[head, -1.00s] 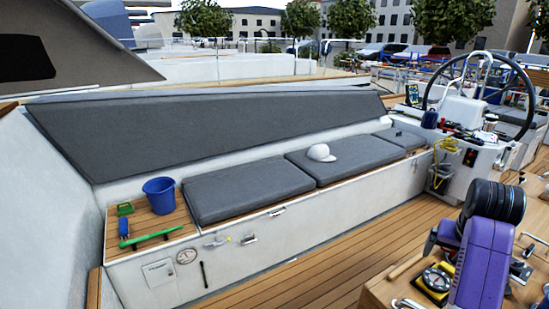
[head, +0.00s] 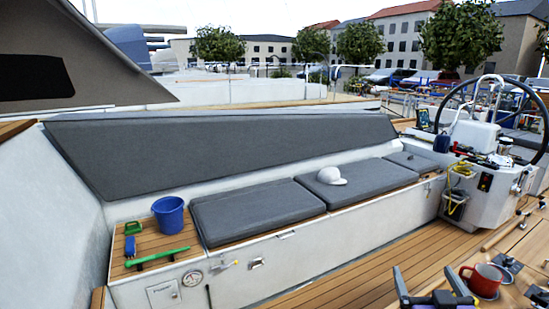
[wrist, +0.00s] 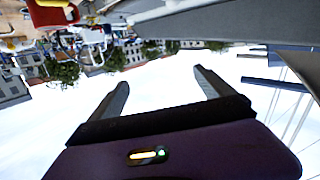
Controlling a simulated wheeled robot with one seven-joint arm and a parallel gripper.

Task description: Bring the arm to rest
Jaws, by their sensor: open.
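My gripper (head: 426,270) shows at the bottom right of the head view, only its fingers and a little of its body above the frame edge. The fingers point upward. In the wrist view my gripper (wrist: 160,77) has its two dark fingers spread wide with nothing between them. Bright sky fills the space beyond the fingers, and the buildings and trees appear upside down. The rest of my arm is out of the head view.
A red mug (head: 482,281) stands on the table just right of my gripper. A blue bucket (head: 168,216) and a green-handled tool (head: 160,257) are on the left bench end. A white cap (head: 331,176) lies on the grey cushions. The plank floor between is clear.

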